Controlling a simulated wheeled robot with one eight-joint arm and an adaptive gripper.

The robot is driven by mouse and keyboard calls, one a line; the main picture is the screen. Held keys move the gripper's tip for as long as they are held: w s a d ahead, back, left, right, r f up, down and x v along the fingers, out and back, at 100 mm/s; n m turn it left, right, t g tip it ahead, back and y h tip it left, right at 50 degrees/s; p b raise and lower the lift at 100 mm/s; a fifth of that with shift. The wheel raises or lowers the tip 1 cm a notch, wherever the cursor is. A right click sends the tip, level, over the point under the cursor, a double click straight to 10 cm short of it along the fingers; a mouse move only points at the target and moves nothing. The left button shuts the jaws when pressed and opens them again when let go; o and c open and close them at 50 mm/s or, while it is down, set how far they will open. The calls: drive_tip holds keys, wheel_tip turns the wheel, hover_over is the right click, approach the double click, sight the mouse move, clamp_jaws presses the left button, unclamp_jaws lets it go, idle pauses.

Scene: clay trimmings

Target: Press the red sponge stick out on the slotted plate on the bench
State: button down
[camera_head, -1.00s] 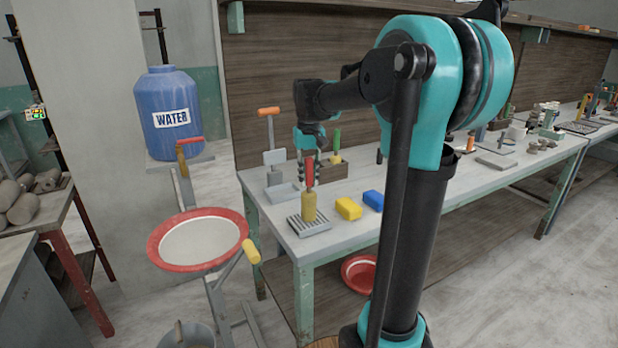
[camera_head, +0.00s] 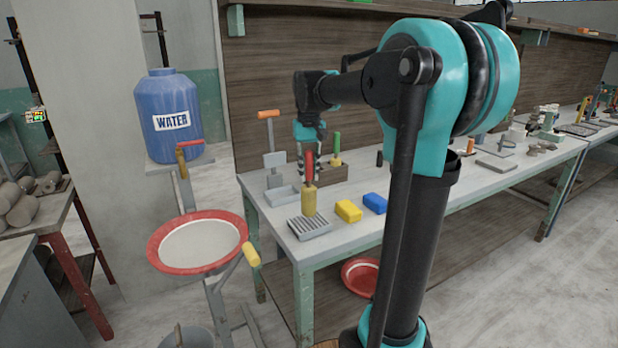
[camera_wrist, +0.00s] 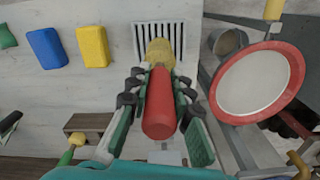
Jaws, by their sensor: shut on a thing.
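My gripper (camera_head: 309,165) is shut on the red handle of the sponge stick (camera_head: 310,166). The stick is upright, with its yellow sponge head (camera_head: 309,201) pointing down. The slotted plate (camera_head: 322,232) lies on the bench near its front left corner. The sponge head is over the plate's back edge; I cannot tell whether it touches. In the wrist view the red handle (camera_wrist: 159,108) lies between the fingers, and the sponge (camera_wrist: 160,51) hides part of the slotted plate (camera_wrist: 142,42).
Yellow (camera_head: 348,210) and blue (camera_head: 375,203) blocks lie right of the plate. A red-rimmed basin (camera_head: 158,250) stands left of the bench.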

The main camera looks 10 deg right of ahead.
sight(309, 151)
drive_tip(key=shift+r, duration=2.05)
